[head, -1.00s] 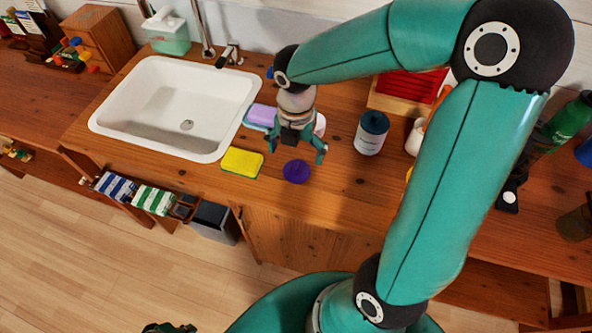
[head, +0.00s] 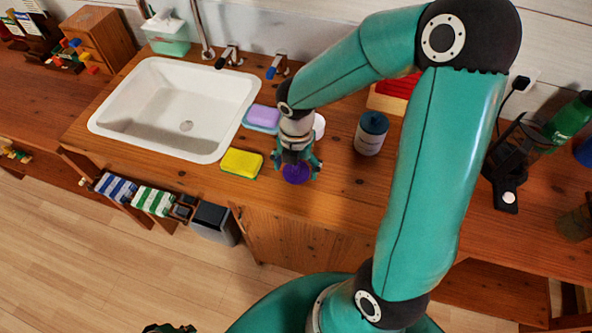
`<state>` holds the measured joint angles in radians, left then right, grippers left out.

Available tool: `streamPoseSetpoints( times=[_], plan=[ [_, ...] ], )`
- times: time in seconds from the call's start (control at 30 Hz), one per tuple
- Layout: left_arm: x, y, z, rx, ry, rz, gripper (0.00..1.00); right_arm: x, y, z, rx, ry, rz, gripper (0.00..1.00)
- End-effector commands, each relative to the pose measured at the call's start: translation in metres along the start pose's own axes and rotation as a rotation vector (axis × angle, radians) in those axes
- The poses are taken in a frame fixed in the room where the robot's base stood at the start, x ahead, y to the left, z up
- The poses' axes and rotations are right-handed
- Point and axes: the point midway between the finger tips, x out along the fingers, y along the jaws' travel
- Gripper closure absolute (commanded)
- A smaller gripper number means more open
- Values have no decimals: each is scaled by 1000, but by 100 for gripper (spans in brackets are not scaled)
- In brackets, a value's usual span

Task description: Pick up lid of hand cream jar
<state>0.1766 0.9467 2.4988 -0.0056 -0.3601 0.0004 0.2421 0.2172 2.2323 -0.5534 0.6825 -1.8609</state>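A round purple lid (head: 296,173) lies on the wooden counter near its front edge, right of the yellow sponge. My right gripper (head: 296,172) is over it, pointing down, with one finger on each side. The fingers look spread wider than the lid, and I see no clear grip; the hand hides the lid's back part. A white round object (head: 319,126), perhaps the cream jar, is partly hidden behind the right wrist.
A yellow sponge (head: 241,163) lies just left of the lid. A purple soap bar (head: 263,116) on its dish is behind it. The white sink (head: 178,108) is at left.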

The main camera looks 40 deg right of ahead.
Motion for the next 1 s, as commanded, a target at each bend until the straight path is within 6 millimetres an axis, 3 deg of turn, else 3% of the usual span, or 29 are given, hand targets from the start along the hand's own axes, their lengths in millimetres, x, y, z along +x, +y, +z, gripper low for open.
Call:
streamPoseSetpoints(
  times=[0.03,0.13,0.67,0.87,1.0],
  plan=[
    [0,0,0,0,0,0,100,0,0,0,0,0,0,34],
    [0,0,0,0,0,0,100,0,0,0,0,0,0,50],
    [-1,0,0,0,0,0,100,-7,0,1,1,-2,1,51],
    [-4,1,0,0,0,0,100,-28,0,1,2,-4,4,51],
    [-6,2,0,0,0,0,100,-57,1,1,1,-6,5,51]
  ],
)
